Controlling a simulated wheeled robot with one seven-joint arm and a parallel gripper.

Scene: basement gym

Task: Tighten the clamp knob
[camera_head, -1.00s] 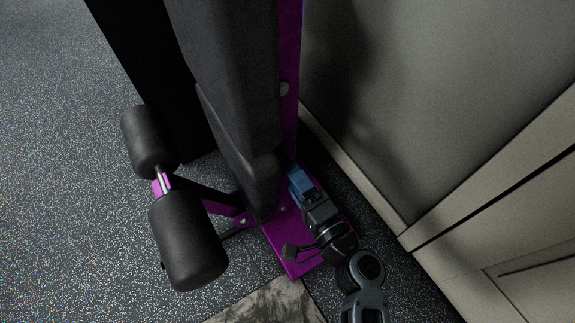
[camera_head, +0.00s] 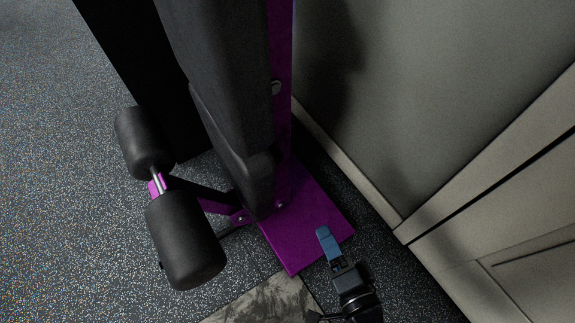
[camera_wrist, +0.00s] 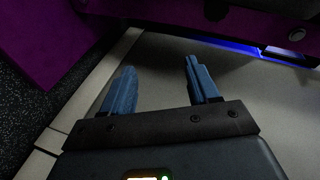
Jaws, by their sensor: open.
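A small round grey knob or bolt head (camera_head: 276,88) sits on the purple upright (camera_head: 280,30) of the gym machine. I cannot tell whether it is the clamp knob; no other part is clearly one. My gripper (camera_head: 324,235) is well below it, over the purple base plate (camera_head: 300,222). In the wrist view my gripper (camera_wrist: 160,68) has its two blue fingers apart, with nothing between them. A purple beam with a round bolt head (camera_wrist: 296,34) crosses the top of that view, beyond the fingers.
Black foam rollers (camera_head: 186,240) stick out at the left, and a black pad (camera_head: 225,90) covers the machine's front. A grey panelled wall (camera_head: 430,110) stands close on the right. Speckled floor (camera_head: 60,190) is free at the left.

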